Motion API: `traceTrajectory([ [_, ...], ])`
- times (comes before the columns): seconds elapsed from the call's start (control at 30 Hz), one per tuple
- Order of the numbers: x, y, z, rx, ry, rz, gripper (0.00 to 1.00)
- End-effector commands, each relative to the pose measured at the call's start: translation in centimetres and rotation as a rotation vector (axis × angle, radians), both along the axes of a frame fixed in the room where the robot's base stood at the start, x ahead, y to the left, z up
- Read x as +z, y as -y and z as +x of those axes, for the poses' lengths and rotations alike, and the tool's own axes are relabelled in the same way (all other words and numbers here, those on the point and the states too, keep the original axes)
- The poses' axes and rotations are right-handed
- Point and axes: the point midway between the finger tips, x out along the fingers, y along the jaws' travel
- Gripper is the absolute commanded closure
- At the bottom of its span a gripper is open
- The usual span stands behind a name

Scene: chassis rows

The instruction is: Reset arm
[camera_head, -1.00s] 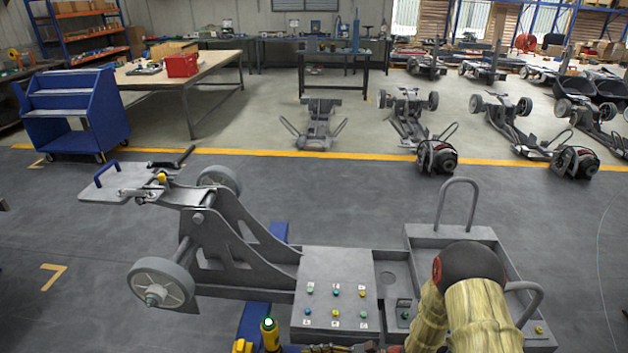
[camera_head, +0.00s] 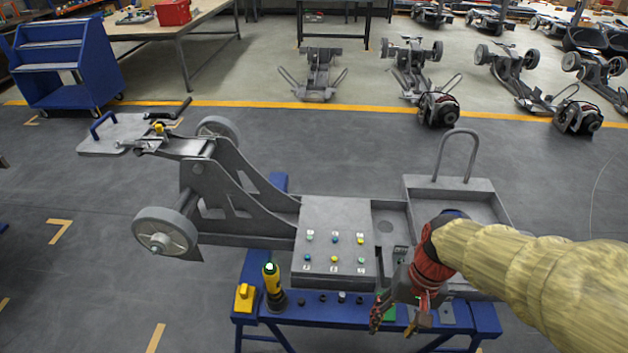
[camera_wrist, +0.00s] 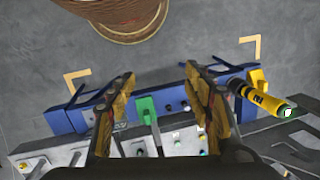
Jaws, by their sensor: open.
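My gripper (camera_head: 398,318) hangs over the front right part of the blue stand in the head view, with my tan-sleeved arm reaching in from the right. In the wrist view its two fingers (camera_wrist: 163,100) are apart and nothing is between them in its grasp. A green item (camera_wrist: 147,110) on the blue stand (camera_wrist: 65,119) shows below the gap between the fingers. The grey chassis (camera_head: 240,200) lies across the stand, with a panel of small coloured buttons (camera_head: 336,236) left of my gripper.
A yellow and black tool (camera_head: 272,285) stands upright on the stand's front ledge, beside a yellow block (camera_head: 244,297). A blue cart (camera_head: 65,65) stands at the back left. More chassis (camera_head: 316,75) lie beyond the yellow floor line. Floor left of the stand is clear.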

Motion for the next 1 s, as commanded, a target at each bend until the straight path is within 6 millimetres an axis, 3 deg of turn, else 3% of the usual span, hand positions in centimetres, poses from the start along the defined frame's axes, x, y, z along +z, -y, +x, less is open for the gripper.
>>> traceTrajectory([
  [0.03,1.7,0.6,0.1,0.033,0.073,-0.037,0.49],
  [0.23,7.7,2.6,-0.4,0.131,0.313,-0.161,0.49],
  [0.5,14.5,2.3,-1.6,0.161,0.555,-0.209,0.49],
  [0.67,16.0,2.0,-1.9,0.165,0.606,-0.21,0.49],
  [1.0,16.0,2.0,-1.9,0.166,0.608,-0.21,0.49],
])
